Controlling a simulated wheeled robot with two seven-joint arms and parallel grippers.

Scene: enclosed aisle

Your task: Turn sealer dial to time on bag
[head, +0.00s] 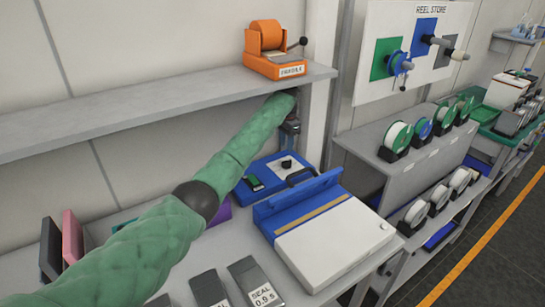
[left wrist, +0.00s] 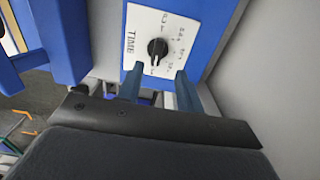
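The sealer (head: 335,250) is a blue and white machine on the bench, with a blue control box (head: 262,168) behind it. A black dial (head: 286,164) sits on the box's white plate. In the left wrist view the dial (left wrist: 157,48) has a white pointer mark toward the picture's bottom, on a plate marked TIME (left wrist: 150,30); its numbers are too small to read surely. My left gripper (head: 290,127) hangs above the box; its two blue fingers (left wrist: 160,90) are open, apart and short of the dial. A grey bag (head: 250,280) reads "SEAL 0.9 s". My right gripper is not in view.
A grey shelf (head: 150,108) runs over the bench, with an orange tape dispenser (head: 275,65) at its end. A grey post (head: 318,90) stands close to my left gripper. Other dark bags (head: 208,288) lie in front. Reel racks (head: 405,165) stand at the right.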

